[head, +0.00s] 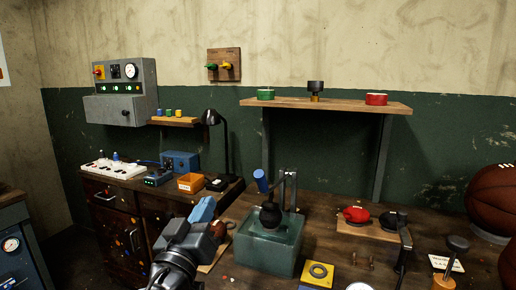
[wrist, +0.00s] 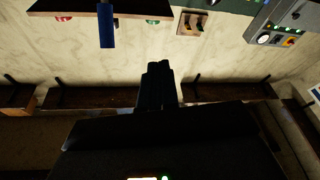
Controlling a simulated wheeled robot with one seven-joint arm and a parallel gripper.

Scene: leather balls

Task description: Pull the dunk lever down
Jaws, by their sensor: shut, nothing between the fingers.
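The dunk lever has a blue handle (head: 261,181) on a grey upright bracket (head: 290,190). Its handle is raised and tilted. It stands at a grey-green tank (head: 268,245) with a dark round ball (head: 270,215) at its top. The blue handle also shows in the wrist view (wrist: 107,28), at the upper left. My gripper (wrist: 158,68) is shut and empty, with its dark fingertips together. The fingers are apart from the handle in that view. In the head view my arm comes in from the bottom, left of the tank; the fingertips are hard to make out there.
A shelf (head: 330,104) with green and red round pieces is above the bench. A red piece (head: 355,214) and a black knob piece stand right of the tank. A yellow-topped block (head: 318,271) lies in front. A lamp (head: 212,118) stands behind left.

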